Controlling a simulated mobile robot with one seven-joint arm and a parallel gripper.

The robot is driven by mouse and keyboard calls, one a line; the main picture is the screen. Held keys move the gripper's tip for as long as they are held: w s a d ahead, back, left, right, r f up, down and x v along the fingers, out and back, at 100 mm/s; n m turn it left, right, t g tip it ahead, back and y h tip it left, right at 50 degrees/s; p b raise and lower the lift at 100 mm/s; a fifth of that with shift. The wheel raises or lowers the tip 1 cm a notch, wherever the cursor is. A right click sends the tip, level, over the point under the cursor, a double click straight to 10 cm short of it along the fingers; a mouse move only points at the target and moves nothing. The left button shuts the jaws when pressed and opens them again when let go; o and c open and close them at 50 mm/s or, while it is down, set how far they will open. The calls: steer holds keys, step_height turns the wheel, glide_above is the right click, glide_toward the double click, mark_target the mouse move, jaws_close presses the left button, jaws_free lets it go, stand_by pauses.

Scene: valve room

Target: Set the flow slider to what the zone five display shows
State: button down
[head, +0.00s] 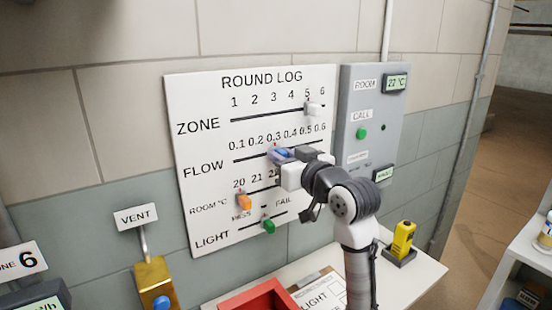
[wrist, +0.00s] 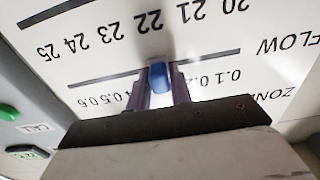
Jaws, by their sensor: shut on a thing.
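The white ROUND LOG board (head: 215,95) hangs on the wall in the head view. Its blue flow slider (head: 277,155) sits on the FLOW line near the 0.3 mark, partly hidden by my gripper (head: 285,157). In the wrist view, upside down, the blue slider (wrist: 160,77) stands between the two fingers of my gripper (wrist: 161,85), which is shut on it. The zone five display is not seen. A zone 6 sign (head: 20,261) is at the far left, above a display (head: 42,303) cut off by the frame edge.
A grey panel (head: 352,180) is right of the board. A red tray (head: 228,306) and yellow device (head: 403,238) stand below.

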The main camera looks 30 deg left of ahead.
steer(key=c, duration=1.3)
jaws_free()
steer(key=b+v, duration=0.3)
steer(key=v, duration=1.1)
steer(key=shift+b, duration=0.4)
